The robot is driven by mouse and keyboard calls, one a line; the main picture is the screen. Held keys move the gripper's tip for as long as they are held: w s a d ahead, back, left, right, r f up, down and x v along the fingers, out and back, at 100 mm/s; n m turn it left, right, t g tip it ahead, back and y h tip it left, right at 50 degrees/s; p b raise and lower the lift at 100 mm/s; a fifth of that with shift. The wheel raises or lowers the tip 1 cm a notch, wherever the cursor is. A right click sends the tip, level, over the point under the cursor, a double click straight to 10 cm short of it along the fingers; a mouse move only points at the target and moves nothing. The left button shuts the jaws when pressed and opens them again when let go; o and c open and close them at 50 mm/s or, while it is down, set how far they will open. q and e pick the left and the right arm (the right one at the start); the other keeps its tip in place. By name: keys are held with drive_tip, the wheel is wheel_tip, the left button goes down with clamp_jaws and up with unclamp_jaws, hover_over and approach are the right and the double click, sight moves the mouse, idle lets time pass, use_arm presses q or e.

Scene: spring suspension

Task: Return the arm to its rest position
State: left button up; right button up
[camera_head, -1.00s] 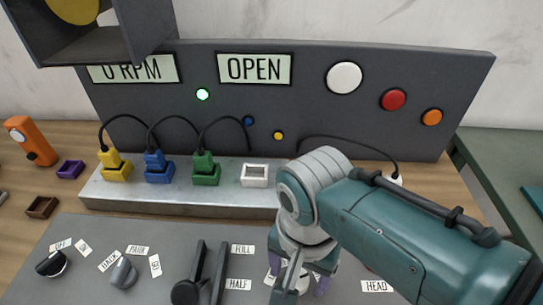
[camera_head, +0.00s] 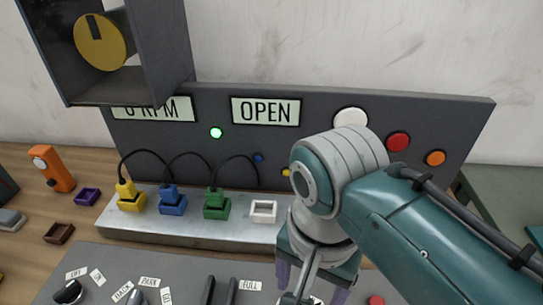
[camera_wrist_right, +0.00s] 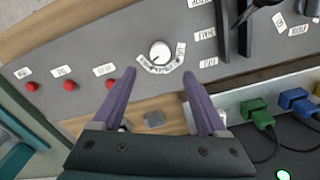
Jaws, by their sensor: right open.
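My right arm comes in from the right in the head view, and its gripper (camera_head: 312,290) points down at the bottom edge, in front of the silver connector strip. In the right wrist view the right gripper (camera_wrist_right: 160,105) is open and empty, its two purple fingers apart above the grey control panel (camera_wrist_right: 80,55). A white rotary knob (camera_wrist_right: 160,53) with labels around it lies beyond the fingertips. My left gripper is not in view.
A dark upright panel (camera_head: 320,110) stands behind, with an OPEN display (camera_head: 265,111), a lit green lamp (camera_head: 216,132) and round buttons. Yellow (camera_head: 130,197), blue (camera_head: 172,200) and green (camera_head: 216,204) plugs sit in the strip (camera_head: 110,220); a white socket (camera_head: 264,212) is empty. An orange tool (camera_head: 55,168) stands left.

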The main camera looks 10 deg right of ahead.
drive_tip(key=s+d+r+n+t, duration=0.3)
drive_tip(key=s+d+r+n, duration=0.55)
drive_tip(key=s, duration=0.35)
wheel_tip(320, 180, up, 29)
drive_tip(key=n+p, duration=0.1)
drive_tip(key=p, duration=2.7)
drive_tip(key=shift+d+t, duration=0.3)
drive_tip(key=shift+d, duration=0.05)
drive_tip(key=shift+s, duration=0.1)
